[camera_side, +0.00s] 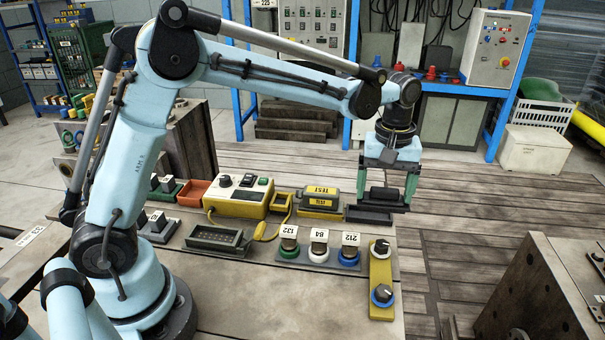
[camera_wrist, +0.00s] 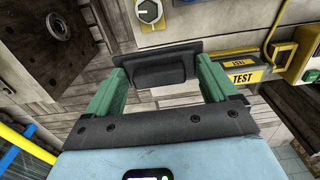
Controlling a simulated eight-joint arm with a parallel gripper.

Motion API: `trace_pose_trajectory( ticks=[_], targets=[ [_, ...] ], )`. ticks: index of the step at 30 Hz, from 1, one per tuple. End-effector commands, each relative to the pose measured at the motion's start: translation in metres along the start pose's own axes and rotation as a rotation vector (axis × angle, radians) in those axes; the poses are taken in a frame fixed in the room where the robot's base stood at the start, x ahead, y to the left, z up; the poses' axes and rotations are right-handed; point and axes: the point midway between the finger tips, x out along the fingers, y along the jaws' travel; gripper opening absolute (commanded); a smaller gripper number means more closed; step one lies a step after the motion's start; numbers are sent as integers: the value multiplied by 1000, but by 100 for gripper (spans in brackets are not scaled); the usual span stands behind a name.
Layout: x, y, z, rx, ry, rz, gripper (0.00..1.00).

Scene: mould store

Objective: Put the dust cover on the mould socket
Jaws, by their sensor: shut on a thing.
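My gripper (camera_side: 386,202) is at the right end of the bench, pointing down. Its green fingers are shut on the black dust cover (camera_side: 384,194), which has a raised block on a flat plate. In the wrist view the cover (camera_wrist: 158,74) spans the gap between the fingers (camera_wrist: 160,84). A dark flat shape (camera_side: 368,216) shows just below the gripper; I cannot tell whether it is all cover or a separate rest. The mould socket, seemingly the dark grey rectangular block with a recessed face (camera_side: 213,247), lies on the bench well to the left, uncovered.
Between gripper and socket are tagged plugs (camera_side: 319,238) in coloured rings. A yellow knob plate (camera_side: 381,270) lies in front of my gripper.

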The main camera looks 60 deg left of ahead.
Motion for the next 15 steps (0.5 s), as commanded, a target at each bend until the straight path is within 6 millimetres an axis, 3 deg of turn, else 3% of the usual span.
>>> trace_pose_trajectory(
  ticks=[3, 9, 12, 15],
  targets=[
    [-13, 5, 21, 4, 0, 0, 56],
    [-25, 8, 40, 0, 0, 0, 56],
    [-30, -1, 38, -4, 0, 0, 56],
    [-35, -24, 29, -8, 0, 0, 56]
  ],
)
